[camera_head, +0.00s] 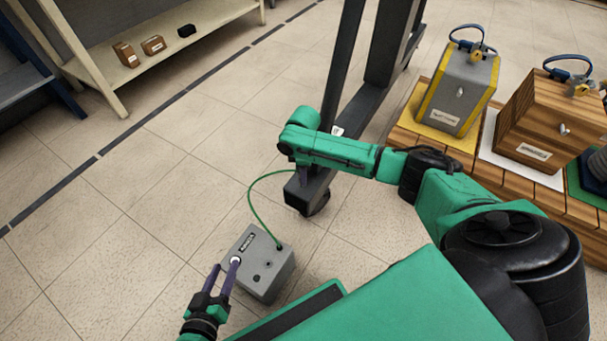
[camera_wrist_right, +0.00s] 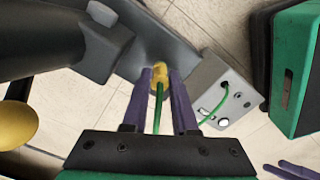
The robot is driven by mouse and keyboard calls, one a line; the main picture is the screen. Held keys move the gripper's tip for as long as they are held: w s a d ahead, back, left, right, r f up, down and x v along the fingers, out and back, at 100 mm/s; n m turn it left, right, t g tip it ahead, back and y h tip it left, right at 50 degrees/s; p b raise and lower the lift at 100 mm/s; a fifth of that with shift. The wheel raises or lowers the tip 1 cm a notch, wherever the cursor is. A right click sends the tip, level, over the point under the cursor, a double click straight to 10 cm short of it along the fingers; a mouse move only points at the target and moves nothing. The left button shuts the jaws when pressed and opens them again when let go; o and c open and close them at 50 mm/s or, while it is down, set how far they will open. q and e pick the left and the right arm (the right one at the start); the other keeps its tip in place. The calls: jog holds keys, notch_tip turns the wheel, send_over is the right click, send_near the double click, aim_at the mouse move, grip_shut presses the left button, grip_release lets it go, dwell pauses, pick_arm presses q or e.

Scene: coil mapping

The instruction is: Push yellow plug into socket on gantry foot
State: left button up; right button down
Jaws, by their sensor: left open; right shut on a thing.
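The yellow plug (camera_wrist_right: 159,73) is between the purple fingers of my right gripper (camera_wrist_right: 160,72), which is shut on it. Its green cable (camera_head: 258,190) runs down to a grey box on the floor. The dark gantry foot (camera_head: 310,196) is just beyond the plug, and the foot (camera_wrist_right: 187,52) fills the upper middle of the right wrist view. I cannot tell whether the plug touches the foot; the socket is hidden. In the head view my right arm mostly covers its gripper. My left gripper (camera_head: 225,270) is open, beside the grey box's left side.
The grey box (camera_head: 263,265) has a label, a round white button and cable port on top. Pallets with a grey-yellow case (camera_head: 462,88) and a wooden case (camera_head: 545,120) stand at right. A shelf (camera_head: 165,40) with small boxes is at upper left.

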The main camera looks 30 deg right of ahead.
jog(key=c, duration=0.6)
grip_release()
